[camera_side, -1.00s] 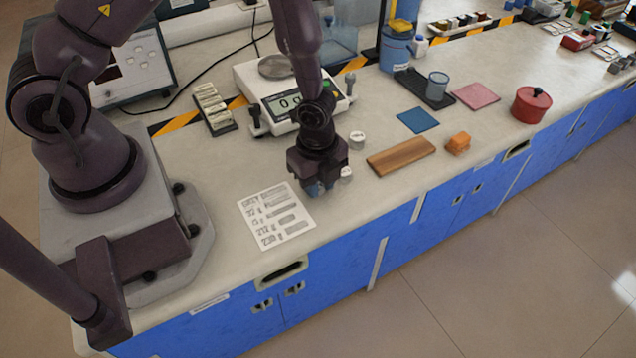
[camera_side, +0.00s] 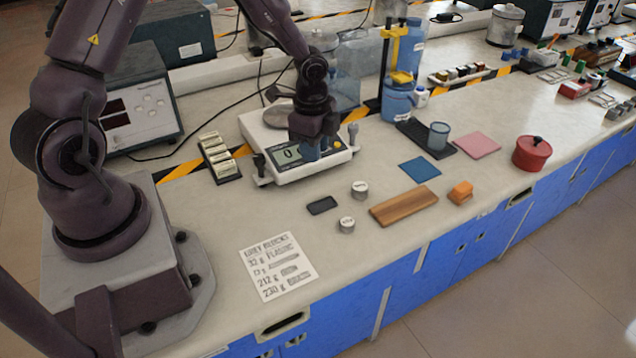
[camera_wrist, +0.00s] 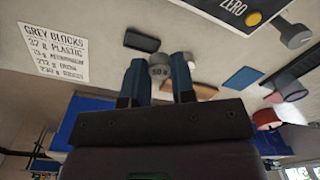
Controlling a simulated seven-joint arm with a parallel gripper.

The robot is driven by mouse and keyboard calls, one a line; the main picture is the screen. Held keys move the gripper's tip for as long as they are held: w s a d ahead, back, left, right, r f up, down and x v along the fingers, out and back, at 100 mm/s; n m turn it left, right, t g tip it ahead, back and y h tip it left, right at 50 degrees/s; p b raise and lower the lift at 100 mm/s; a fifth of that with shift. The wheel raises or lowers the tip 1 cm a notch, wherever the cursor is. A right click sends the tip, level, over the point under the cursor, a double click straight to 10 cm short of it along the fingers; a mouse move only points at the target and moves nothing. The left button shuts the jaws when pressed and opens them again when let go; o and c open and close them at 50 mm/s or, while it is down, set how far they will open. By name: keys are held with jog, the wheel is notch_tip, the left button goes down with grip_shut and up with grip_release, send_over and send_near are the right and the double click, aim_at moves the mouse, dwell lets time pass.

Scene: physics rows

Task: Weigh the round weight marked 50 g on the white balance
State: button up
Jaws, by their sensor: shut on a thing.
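The white balance (camera_side: 262,163) stands behind the loose weights, its display (camera_side: 287,154) showing 0. Its round metal pan (camera_side: 279,116) is partly hidden by my arm. My gripper (camera_side: 312,154) hangs over the balance's front right, beside the display. In the wrist view my gripper (camera_wrist: 160,75) is shut on what looks like a grey round weight (camera_wrist: 160,69) between its blue fingers; I cannot read its mark. Two round metal weights, one farther back (camera_side: 360,188) and one nearer (camera_side: 347,224), stand upright on the bench; their marks are too small to read.
A small dark block (camera_side: 322,205) lies left of the weights. A wooden board (camera_side: 404,207), orange block (camera_side: 460,192) and blue mat (camera_side: 419,170) lie to the right. A weight rack (camera_side: 219,157) stands left of the balance, a printed sheet (camera_side: 279,267) lies in front.

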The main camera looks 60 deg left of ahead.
aim_at(283, 114)
jog(key=a+n, duration=0.2)
jog(key=a, duration=0.3)
jog(key=w+a+r+n, duration=0.1)
jog(key=a+n, duration=0.2)
jog(key=a, duration=0.3)
jog(key=w+a+r+n, duration=0.1)
jog(key=a+n, duration=0.2)
jog(key=a, duration=0.2)
jog(key=shift+w+a+r, duration=0.1)
jog(key=shift+w+a, duration=0.1)
jog(key=shift+a, duration=0.05)
jog(key=a+r+n, duration=0.1)
jog(key=a+n, duration=0.2)
jog(key=a+r+n, duration=0.1)
jog(key=shift+w+a+r, duration=0.3)
jog(key=shift+r, duration=0.05)
jog(key=shift+s+n, duration=0.1)
jog(key=shift+n, duration=0.4)
jog(key=shift+d+f, duration=0.15)
jog(key=shift+f, duration=2.9)
jog(key=shift+f, duration=0.4)
jog(key=o, duration=1.3)
jog(key=shift+r, duration=0.1)
